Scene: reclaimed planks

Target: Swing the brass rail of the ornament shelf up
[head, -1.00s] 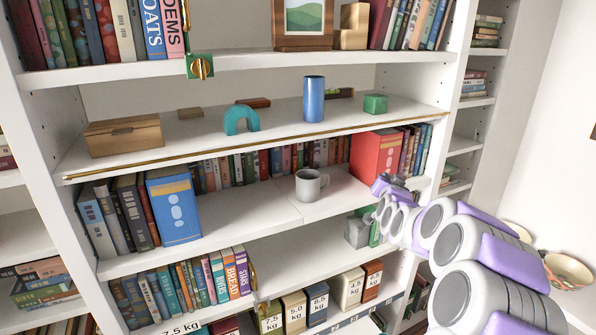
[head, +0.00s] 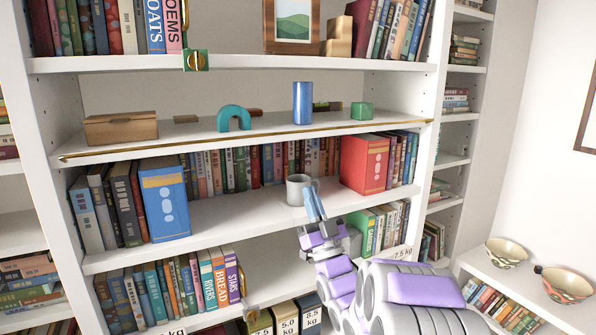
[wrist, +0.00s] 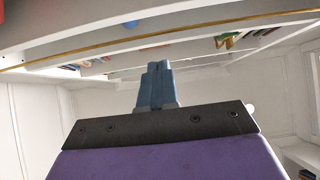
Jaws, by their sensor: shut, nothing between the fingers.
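The brass rail (head: 250,142) runs along the front edge of the ornament shelf (head: 200,133), low at the shelf's edge. In the wrist view the rail (wrist: 120,41) crosses above my fingers. My gripper (head: 313,192) has its blue fingers shut and empty, pointing up, in front of the book shelf below the rail and apart from it. The fingers (wrist: 157,75) also show together in the wrist view. On the ornament shelf stand a wooden box (head: 121,128), a teal arch (head: 234,118), a blue cylinder (head: 303,103) and a green block (head: 362,111).
A grey mug (head: 297,190) stands just behind my fingers in the head view. A red binder (head: 364,163) is to the right and a blue binder (head: 165,200) to the left. Two bowls (head: 506,253) sit on a low shelf at the right.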

